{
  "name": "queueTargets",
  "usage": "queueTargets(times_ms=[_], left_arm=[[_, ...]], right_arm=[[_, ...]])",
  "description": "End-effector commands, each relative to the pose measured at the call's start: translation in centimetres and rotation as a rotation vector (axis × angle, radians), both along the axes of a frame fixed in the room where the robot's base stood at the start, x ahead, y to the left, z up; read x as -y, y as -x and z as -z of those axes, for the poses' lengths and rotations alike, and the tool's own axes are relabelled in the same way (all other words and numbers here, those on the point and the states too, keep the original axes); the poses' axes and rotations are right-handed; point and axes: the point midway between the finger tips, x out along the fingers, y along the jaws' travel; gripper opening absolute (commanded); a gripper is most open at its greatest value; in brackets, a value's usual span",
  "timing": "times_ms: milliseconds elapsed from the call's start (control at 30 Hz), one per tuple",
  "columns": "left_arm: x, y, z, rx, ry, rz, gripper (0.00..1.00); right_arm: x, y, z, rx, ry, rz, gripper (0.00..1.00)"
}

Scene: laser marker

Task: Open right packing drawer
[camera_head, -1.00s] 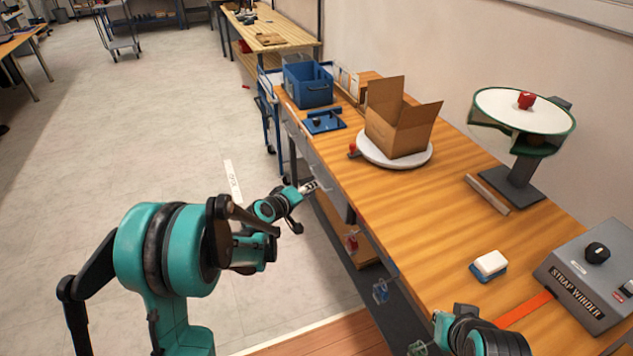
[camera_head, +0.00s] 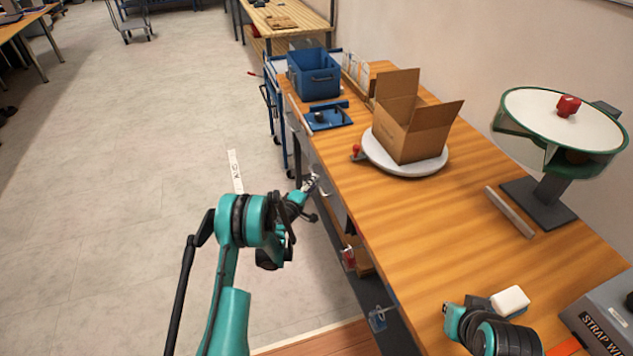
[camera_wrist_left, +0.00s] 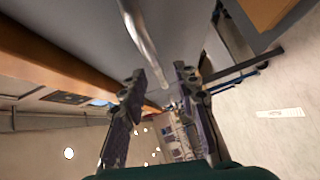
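The grey drawer front (camera_head: 331,196) is under the near edge of the wooden workbench and looks closed. In the left wrist view, a grey panel (camera_wrist_left: 205,35) fills the top, with a long metal bar handle (camera_wrist_left: 146,42) running down towards the fingers. My left gripper (camera_head: 312,181) is at the drawer front. In the left wrist view its two fingers (camera_wrist_left: 160,80) are apart, with the lower end of the handle just beyond or between the tips; contact cannot be told.
The workbench (camera_head: 375,215) carries a cardboard box (camera_head: 405,135) on a white turntable, a blue crate (camera_head: 313,76), a strap reel (camera_head: 560,120) and a white block (camera_head: 510,299). A blue cart (camera_head: 272,110) stands beyond the drawers. The floor left of the bench is clear.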

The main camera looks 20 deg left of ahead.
Motion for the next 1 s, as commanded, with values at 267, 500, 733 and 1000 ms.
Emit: queueTargets(times_ms=[267,500,733,1000], left_arm=[[0.5,-2.7,0.4,0.000,0.000,0.000,0.31],[0.5,-2.8,0.3,-0.001,0.000,0.000,0.31],[0.5,-2.8,0.4,-0.001,-0.001,0.000,0.00],[-0.1,-2.7,0.4,-0.001,0.000,-0.002,0.00]], right_arm=[[0.0,0.0,0.9,0.000,0.000,0.000,0.00],[0.0,0.0,0.9,0.000,0.000,0.000,0.00],[0.0,0.0,0.9,0.000,0.000,0.000,0.00],[0.0,0.0,0.9,0.000,0.000,0.000,0.00]])
